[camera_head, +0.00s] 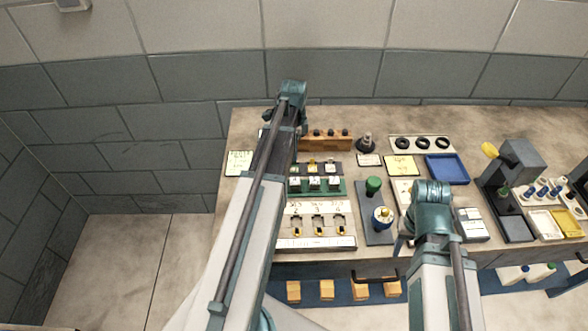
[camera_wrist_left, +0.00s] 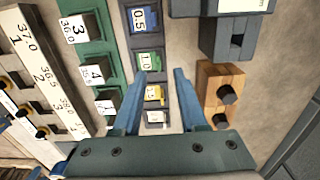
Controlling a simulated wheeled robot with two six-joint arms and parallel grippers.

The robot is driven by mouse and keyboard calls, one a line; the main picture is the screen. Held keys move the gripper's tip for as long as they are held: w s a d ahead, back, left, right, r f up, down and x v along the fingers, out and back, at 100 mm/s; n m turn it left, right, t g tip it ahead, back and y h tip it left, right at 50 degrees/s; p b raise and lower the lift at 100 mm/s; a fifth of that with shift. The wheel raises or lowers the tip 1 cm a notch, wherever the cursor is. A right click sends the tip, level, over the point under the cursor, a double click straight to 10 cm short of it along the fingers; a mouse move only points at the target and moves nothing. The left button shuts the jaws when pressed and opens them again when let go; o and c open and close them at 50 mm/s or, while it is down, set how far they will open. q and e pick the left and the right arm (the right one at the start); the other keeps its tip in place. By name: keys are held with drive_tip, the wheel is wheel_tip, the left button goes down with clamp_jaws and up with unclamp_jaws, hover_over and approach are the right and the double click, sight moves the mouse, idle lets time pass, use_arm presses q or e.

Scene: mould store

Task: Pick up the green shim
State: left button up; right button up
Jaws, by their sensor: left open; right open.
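The green shim (camera_wrist_left: 150,62), marked 1.0, sits in a dark rack between a blue shim (camera_wrist_left: 145,18) marked 0.5 and a yellow shim (camera_wrist_left: 154,93). In the head view my left arm hides the green shim; the yellow and white shims show beside the arm. My left gripper (camera_wrist_left: 160,73) is open above the rack, its fingers pointing down, with the green shim just beyond the left fingertip in the left wrist view. Nothing is between its fingers that it grips. My right gripper (camera_head: 412,238) is open near the bench's front edge, partly hidden by its own wrist.
A wooden block (camera_wrist_left: 222,88) with dark knobs stands close to the right finger. A green rail (camera_head: 335,187) with numbered blocks lies in front of the rack. A blue tray (camera_head: 447,169) and a grey machine (camera_head: 522,160) stand to the right.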

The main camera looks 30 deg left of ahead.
sight(294, 166)
use_arm(q)
wheel_tip(294, 166, down, 4)
drive_tip(key=b, duration=0.2)
drive_tip(key=shift+s+r+b, duration=0.1)
drive_tip(key=shift+r+b, duration=0.05)
drive_tip(key=shift+b, duration=0.25)
drive_tip(key=shift+r, duration=0.1)
clamp_jaws()
